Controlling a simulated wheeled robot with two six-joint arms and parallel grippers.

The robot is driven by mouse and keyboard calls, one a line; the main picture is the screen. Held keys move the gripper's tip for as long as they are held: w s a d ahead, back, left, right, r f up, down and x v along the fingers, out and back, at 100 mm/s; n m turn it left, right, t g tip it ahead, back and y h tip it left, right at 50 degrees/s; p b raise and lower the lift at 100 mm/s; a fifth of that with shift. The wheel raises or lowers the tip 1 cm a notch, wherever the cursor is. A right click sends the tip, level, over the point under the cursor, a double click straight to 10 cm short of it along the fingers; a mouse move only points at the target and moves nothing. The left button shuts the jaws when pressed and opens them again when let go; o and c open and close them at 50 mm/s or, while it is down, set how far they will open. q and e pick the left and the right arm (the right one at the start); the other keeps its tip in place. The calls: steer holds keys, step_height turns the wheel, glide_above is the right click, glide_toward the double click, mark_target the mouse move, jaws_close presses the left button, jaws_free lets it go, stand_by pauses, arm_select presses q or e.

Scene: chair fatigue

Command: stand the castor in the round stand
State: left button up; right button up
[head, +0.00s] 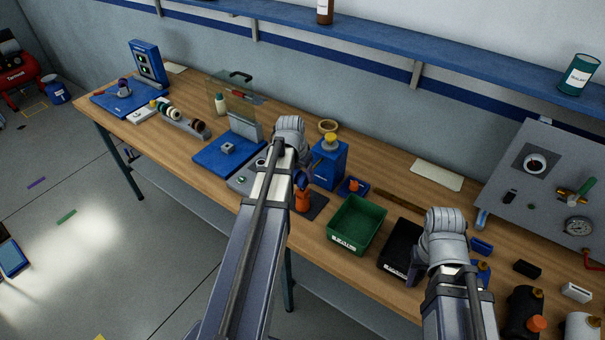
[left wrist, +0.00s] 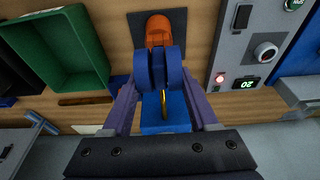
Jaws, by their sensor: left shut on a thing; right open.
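The castor (left wrist: 158,68), with blue twin wheels and a thin brass-coloured stem, is held between the fingers of my left gripper (left wrist: 160,84). In the head view my left gripper (head: 298,177) is mostly hidden by its own arm, above the front of the bench. An orange upright object (head: 303,201) stands on a dark mat just beside the castor; it also shows in the left wrist view (left wrist: 156,27), partly covered by the wheels. I cannot tell for certain which thing is the round stand. My right gripper (head: 437,272) is open by the black tray.
A green bin (head: 340,238) and black tray (head: 392,262) stand right of the castor. A grey control box (left wrist: 244,60) is close by. A gauge panel (head: 540,185) stands at right.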

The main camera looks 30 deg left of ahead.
arm_select(q)
steer(key=shift+s+b+x, duration=0.25)
steer(key=shift+b+x, duration=0.85)
steer(key=o, duration=1.3)
steer(key=shift+o, duration=0.2)
steer(key=p+v, duration=0.7)
steer(key=v, duration=0.1)
steer(key=shift+p, duration=0.4)
steer(key=shift+f, duration=0.1)
